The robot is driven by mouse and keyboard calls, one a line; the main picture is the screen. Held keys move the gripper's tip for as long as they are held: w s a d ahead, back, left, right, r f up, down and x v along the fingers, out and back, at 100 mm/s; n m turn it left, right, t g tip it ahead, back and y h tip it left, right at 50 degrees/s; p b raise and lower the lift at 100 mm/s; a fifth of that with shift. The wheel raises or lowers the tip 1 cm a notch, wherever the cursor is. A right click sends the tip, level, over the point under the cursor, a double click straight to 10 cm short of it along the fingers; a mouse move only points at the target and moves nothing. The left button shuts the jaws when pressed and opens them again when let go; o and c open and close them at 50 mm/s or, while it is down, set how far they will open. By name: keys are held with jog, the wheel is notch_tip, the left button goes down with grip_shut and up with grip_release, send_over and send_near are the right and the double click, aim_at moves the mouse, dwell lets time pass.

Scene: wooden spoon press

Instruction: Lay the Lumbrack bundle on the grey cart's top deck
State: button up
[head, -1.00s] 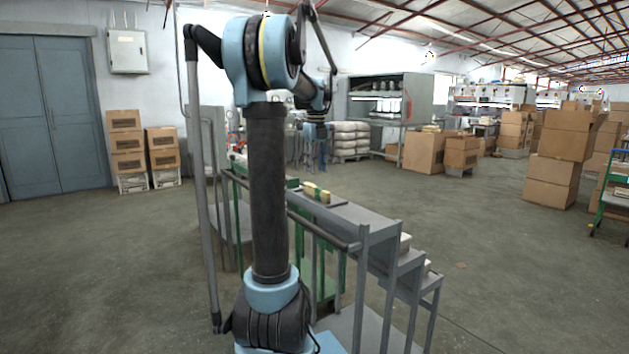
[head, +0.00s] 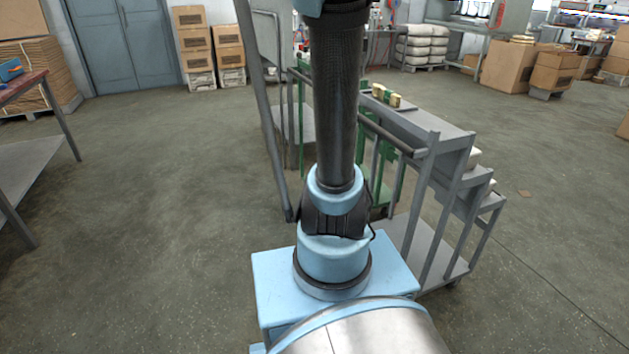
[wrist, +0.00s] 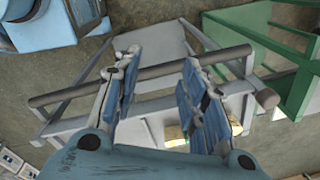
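The grey cart (head: 440,129) stands right of my arm in the head view, with stepped decks and a handle bar at its near end. Small cream-yellow blocks with a green part (head: 386,95) sit on a flat grey tray at the far end of its top deck. I cannot tell whether these are the Lumbrack bundle. A cream-yellow piece (wrist: 174,133) shows between the fingers, partly hidden.
A green-framed cart (head: 388,154) stands close behind the grey cart, and its green frame shows at right in the wrist view (wrist: 287,70). A red-topped table (head: 22,87) is at far left. Cardboard boxes (head: 197,50) stand by the blue doors. Floor at left is clear.

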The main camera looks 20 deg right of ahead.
jog(key=s+a+f+n, duration=0.7)
jog(key=s+f+n, duration=0.2)
jog(key=f+n, duration=0.1)
jog(key=s+a+f+n+t, duration=0.1)
jog(key=s+a+f+n, duration=0.7)
jog(key=s+f+n, duration=0.2)
jog(key=shift+a+f+n, duration=0.3)
jog(key=shift+f+n, duration=0.4)
jog(key=shift+n, duration=0.3)
